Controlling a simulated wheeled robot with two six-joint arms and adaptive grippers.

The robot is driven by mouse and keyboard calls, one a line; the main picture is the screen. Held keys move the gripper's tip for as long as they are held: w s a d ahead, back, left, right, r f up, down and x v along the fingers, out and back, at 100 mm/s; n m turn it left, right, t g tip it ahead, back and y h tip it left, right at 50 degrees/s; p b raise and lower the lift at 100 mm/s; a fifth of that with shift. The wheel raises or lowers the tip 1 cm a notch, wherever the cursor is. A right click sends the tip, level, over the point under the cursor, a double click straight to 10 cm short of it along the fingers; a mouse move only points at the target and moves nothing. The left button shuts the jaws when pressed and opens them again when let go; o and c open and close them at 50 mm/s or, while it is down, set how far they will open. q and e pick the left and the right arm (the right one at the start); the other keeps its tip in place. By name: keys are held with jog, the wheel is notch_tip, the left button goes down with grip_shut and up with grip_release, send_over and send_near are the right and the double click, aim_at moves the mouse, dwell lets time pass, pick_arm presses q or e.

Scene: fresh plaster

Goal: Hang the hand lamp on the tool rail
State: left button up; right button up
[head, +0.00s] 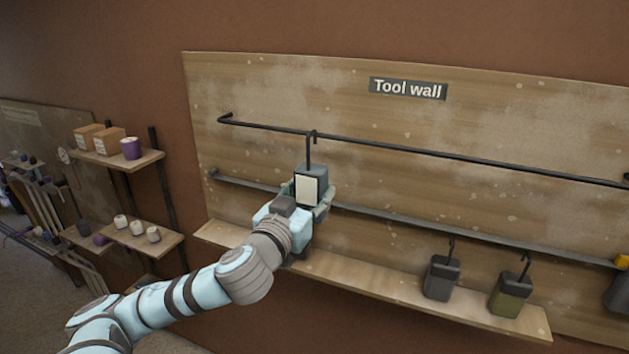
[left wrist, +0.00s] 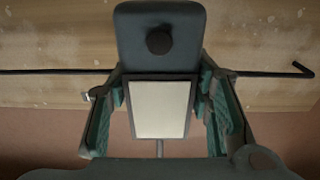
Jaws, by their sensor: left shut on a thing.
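The hand lamp (head: 311,187) is a blue-grey box with a pale front panel and a tall dark hook on top. My left gripper (head: 312,200) is shut on its body and holds it upright in front of the tool wall. The hook's bent top meets the upper tool rail (head: 420,151) in the head view; I cannot tell whether it rests over the bar or is just in front. In the left wrist view, the lamp's pale panel (left wrist: 160,108) sits between the two fingers. My right gripper is not in view.
A lower rail (head: 390,222) carries a dark grey lamp (head: 442,278) and an olive one (head: 511,293) to the right. A wooden ledge (head: 370,282) runs below. Shelves with boxes and jars (head: 118,158) stand left. The upper rail is otherwise bare.

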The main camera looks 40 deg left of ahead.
pick_arm(q)
jog(key=shift+w+a+r, duration=0.1)
jog(key=shift+w+a, duration=0.05)
jog(key=shift+a, duration=0.2)
jog(key=w, duration=0.2)
jog(key=w+f, duration=0.1)
jog(key=w, duration=0.1)
jog(key=shift+w+a+f, duration=0.1)
jog(key=shift+w+a, duration=0.05)
jog(key=shift+g, duration=0.3)
jog(key=w, duration=0.2)
jog(key=w+f, duration=0.1)
jog(key=w, duration=0.4)
jog(key=shift+a+f, duration=0.2)
jog(key=shift+a, duration=0.2)
grip_shut()
jog(key=shift+w+a+f+b, duration=0.7)
jog(key=shift+w+f+b, duration=0.25)
jog(key=shift+b, duration=0.25)
jog(key=shift+s+r, duration=0.15)
jog(key=shift+s, duration=0.15)
jog(key=o, duration=1.6)
grip_release()
jog(key=shift+c, duration=0.2)
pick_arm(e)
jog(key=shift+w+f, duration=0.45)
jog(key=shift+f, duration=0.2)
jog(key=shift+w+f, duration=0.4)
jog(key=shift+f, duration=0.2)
